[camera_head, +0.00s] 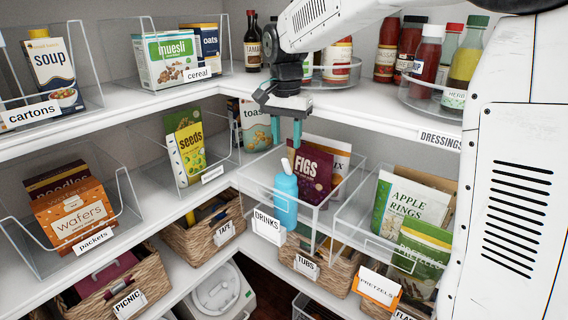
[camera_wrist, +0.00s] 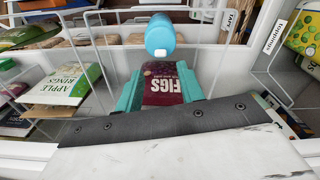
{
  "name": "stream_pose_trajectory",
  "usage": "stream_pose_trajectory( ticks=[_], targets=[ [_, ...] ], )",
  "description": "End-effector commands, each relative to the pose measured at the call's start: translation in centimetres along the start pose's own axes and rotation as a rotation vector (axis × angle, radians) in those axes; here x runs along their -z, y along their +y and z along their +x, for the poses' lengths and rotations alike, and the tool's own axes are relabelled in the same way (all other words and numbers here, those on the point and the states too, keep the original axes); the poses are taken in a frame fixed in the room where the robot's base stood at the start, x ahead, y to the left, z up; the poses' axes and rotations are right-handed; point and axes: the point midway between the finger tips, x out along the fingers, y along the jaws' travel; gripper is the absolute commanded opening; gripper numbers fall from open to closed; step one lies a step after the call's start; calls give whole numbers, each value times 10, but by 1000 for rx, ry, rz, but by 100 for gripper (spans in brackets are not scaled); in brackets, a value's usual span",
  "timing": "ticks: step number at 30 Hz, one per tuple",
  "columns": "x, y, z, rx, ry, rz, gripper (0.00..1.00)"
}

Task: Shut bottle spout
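A light blue bottle (camera_head: 285,202) stands upright in a clear bin at the front of the middle shelf, behind the DRINKS label. Its white spout (camera_head: 286,166) sticks up at the top, leaning slightly left. In the wrist view the bottle (camera_wrist: 161,30) is at top centre with its white spout (camera_wrist: 160,53) toward me. My gripper (camera_head: 286,134) points down above the bottle, apart from it. Its teal fingers are spread with nothing held; in the wrist view the gripper (camera_wrist: 160,90) frames the FIGS packet beyond it.
The dark red FIGS packet (camera_head: 311,174) stands behind the bottle. A right-hand bin holds an APPLE RINGS packet (camera_head: 402,209). The upper shelf edge (camera_head: 375,122) with the DRESSINGS label is close to my gripper. Wicker baskets (camera_head: 203,238) sit below. Clear bin walls surround the bottle.

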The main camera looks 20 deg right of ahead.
Motion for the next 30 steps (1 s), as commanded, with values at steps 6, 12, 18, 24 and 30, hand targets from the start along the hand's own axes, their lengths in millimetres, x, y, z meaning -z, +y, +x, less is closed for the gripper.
stream_pose_trajectory(
  ticks=[6, 12, 18, 24, 30],
  targets=[
    [-6, -2, -1, 3, -29, 204, 38],
    [-8, -2, 20, -1, -31, 218, 38],
    [-8, -2, 53, 0, -30, 216, 38],
    [-9, -3, 73, 1, -29, 216, 38],
    [-8, -3, 77, 3, -28, 215, 38]
  ],
)
